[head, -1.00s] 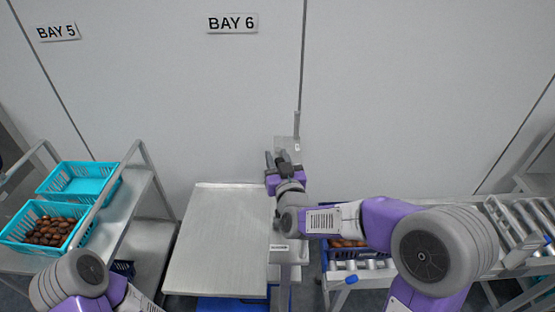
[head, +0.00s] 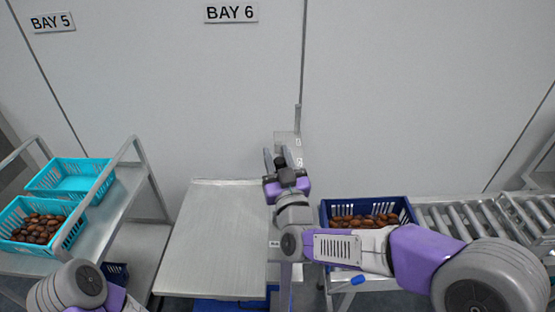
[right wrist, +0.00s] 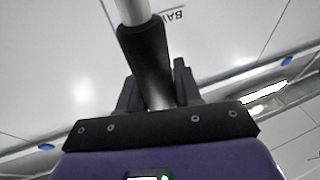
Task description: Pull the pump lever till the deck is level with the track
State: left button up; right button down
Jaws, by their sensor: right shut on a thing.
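The pump lever's black grip (right wrist: 150,62) and pale rod (right wrist: 132,10) show in the right wrist view, with the grip between my jaws. My right gripper (head: 279,157) is shut on the lever in front of the wall; it hides most of the lever in the head view. The grey lift deck (head: 220,240) is flat and bare, left of the lever post. The roller track (head: 462,215) is on the right. I cannot tell from this angle how the deck's height compares with the track. My left gripper is out of view.
A navy crate of dates (head: 409,212) stands at the track's near end. A rack on the left holds two turquoise baskets, one empty (head: 70,177) and one with dates (head: 18,215). The wall (head: 400,90) is close behind the lever.

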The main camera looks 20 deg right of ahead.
jog(key=s+b, duration=0.1)
jog(key=s+a+f+t+b, duration=0.1)
jog(key=b, duration=0.1)
jog(key=shift+s+f+n, duration=0.1)
jog(key=shift+s+n, duration=0.15)
jog(key=shift+n, duration=0.05)
jog(key=shift+s+a+r+t+b, duration=0.1)
jog(key=shift+s+r+t+b, duration=0.25)
jog(key=shift+b, duration=0.25)
jog(key=shift+f, duration=0.1)
jog(key=shift+s, duration=0.1)
